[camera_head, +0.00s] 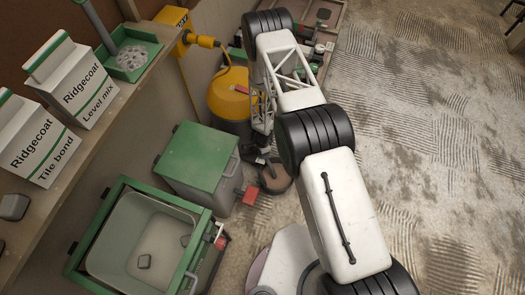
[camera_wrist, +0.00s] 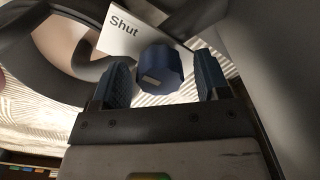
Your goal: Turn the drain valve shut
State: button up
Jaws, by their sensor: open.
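In the wrist view a dark blue faceted knob (camera_wrist: 160,70) with a small pale patch on its face sits between the two fingers of my gripper (camera_wrist: 163,62). The gripper is open, with a gap visible on each side of the knob. A white plate (camera_wrist: 125,31) printed "Shut" is behind the knob. I take the knob to be the drain valve's handle, but its body is not visible. In the head view my arm reaches down beside the yellow tank (camera_head: 228,100); the gripper and the blue knob cannot be made out clearly there.
A green-lidded box (camera_head: 197,153) stands left of the arm, with a red handle (camera_head: 250,195) near it. A green-rimmed tub (camera_head: 106,204) is in front. Ridgecoat cartons (camera_head: 75,80) stand on a shelf at left. The floor (camera_head: 430,130) at right is clear. Dark curved shapes (camera_wrist: 50,60) flank the gripper.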

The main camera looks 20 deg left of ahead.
jog(key=shift+r, duration=0.2)
jog(key=shift+r, duration=3.6)
jog(key=shift+r, duration=0.2)
